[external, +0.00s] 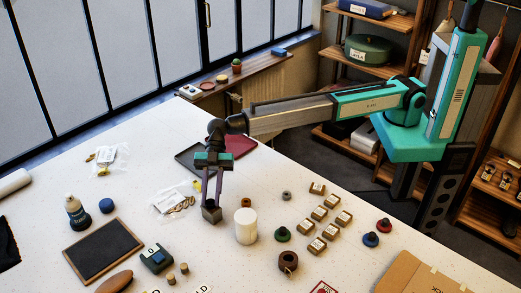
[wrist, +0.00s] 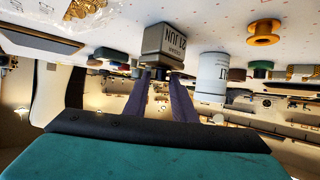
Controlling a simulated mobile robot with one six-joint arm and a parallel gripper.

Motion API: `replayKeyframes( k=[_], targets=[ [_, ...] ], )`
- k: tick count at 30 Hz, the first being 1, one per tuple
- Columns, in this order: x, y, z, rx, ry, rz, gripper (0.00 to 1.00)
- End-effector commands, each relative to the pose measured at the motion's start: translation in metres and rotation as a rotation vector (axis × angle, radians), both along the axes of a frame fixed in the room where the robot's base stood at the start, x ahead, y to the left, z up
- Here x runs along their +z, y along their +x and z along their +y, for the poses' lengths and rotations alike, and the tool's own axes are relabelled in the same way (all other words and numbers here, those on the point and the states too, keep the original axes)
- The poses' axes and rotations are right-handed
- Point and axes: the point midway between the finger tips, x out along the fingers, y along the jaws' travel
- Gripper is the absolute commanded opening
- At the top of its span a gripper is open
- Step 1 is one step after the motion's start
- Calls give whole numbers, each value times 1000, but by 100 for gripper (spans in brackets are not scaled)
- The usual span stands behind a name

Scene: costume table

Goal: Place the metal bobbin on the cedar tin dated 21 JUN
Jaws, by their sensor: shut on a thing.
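The tin marked 21 JUN (wrist: 166,42) is a small grey box with a pale label, standing on the white table. It also shows in the external view (external: 211,215). My gripper (external: 212,203) points straight down over this tin, with its fingertips at the tin's top. In the wrist view, which shows the table at the top, the two fingers (wrist: 166,78) end against the tin's top. They are shut on a small dark thing, apparently the metal bobbin, mostly hidden between the fingertips. I cannot tell whether it touches the tin.
A white cylinder (external: 246,227) stands close right of the tin. An orange-brown bobbin (external: 246,203) and a grey ring (external: 286,195) lie nearby. Several small labelled boxes (external: 320,213) stand farther right. A clear bag (external: 176,201) lies left of the tin, and a dark slate (external: 103,250) at front left.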

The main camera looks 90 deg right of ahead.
Motion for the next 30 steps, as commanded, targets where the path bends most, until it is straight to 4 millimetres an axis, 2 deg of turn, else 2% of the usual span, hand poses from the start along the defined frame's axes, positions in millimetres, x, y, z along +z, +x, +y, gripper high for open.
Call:
replayKeyframes(
  k=[13, 14, 17, 30],
  targets=[
    [-4, 0, 0, 0, 0, 0, 3],
    [-4, 0, 0, 0, 0, 0, 26],
    [-3, 0, 0, 0, 0, 0, 42],
    [-1, 0, 0, 0, 0, 0, 43]
  ],
)
